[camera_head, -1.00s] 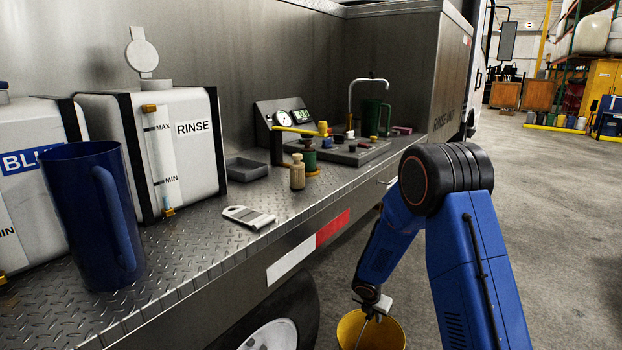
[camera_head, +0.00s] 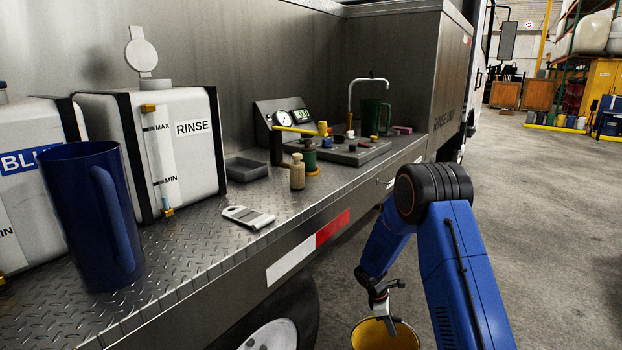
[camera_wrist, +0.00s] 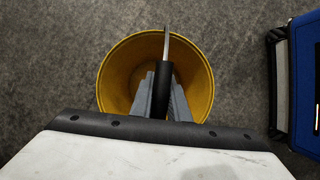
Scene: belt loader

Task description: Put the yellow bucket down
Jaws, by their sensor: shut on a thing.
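The yellow bucket (camera_head: 369,335) is at the bottom of the head view, beside the truck's wheel and partly cut off by the picture edge. In the wrist view the bucket (camera_wrist: 112,75) is seen from above and looks empty inside. My gripper (camera_head: 381,294) is above the bucket's rim. In the wrist view my gripper (camera_wrist: 163,92) is shut on the bucket's handle, which has a dark grip. I cannot tell whether the bucket's base touches the floor.
A truck wheel (camera_head: 272,335) is left of the bucket. Open concrete floor (camera_head: 545,200) lies to the right.

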